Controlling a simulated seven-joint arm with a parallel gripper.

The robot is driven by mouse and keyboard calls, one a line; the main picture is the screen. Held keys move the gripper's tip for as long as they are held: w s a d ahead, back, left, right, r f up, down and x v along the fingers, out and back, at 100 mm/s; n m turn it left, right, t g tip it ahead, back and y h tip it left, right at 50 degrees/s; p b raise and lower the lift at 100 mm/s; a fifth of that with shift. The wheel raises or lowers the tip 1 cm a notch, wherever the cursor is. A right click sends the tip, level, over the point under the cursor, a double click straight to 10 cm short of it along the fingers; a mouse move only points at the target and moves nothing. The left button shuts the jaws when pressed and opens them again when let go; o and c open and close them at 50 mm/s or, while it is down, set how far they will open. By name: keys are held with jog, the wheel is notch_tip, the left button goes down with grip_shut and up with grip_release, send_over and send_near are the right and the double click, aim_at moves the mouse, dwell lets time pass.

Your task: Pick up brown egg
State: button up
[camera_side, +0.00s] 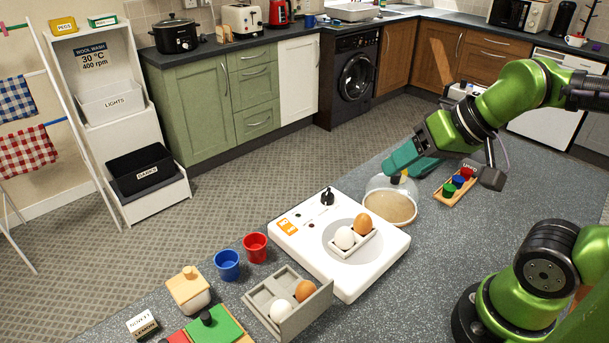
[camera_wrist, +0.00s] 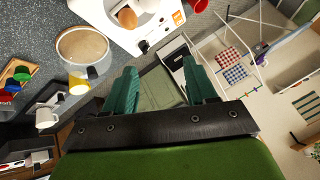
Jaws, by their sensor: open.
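One brown egg (camera_side: 362,223) sits beside a white egg (camera_side: 344,238) in a small pale holder (camera_side: 352,250) on a white appliance (camera_side: 290,237). A second brown egg (camera_side: 305,290) lies beside a white egg (camera_side: 279,310) in a grey compartment box (camera_side: 258,293) nearer the front. My gripper (camera_side: 402,160) is in the air above and behind the clear dome, to the right of and apart from both brown eggs. In the wrist view, my gripper (camera_wrist: 159,66) has its teal fingers spread with nothing between them. A brown egg (camera_wrist: 127,17) shows at the top of that view.
A clear dome (camera_side: 389,206) stands at the appliance's right, just below my gripper. A wooden rack (camera_side: 455,190) of coloured cups is to its right. Red (camera_side: 255,247) and blue (camera_side: 227,265) cups stand left of the appliance.

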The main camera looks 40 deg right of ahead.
aim_at(366, 216)
jog(key=shift+c, duration=0.4)
jog(key=w+f+g+h, duration=0.1)
jog(key=w+f, duration=0.1)
jog(key=f, duration=0.2)
jog(key=w+f+g+h, duration=0.1)
jog(key=w+f+g, duration=0.1)
jog(key=f, duration=0.2)
jog(key=w+f+g+h, duration=0.1)
jog(key=w+f, duration=0.1)
jog(key=f, duration=0.3)
jog(key=shift+w+d+m, duration=0.3)
jog(key=x, duration=0.5)
jog(key=shift+s+f, duration=0.1)
jog(key=shift+s, duration=0.15)
jog(key=c, duration=0.3)
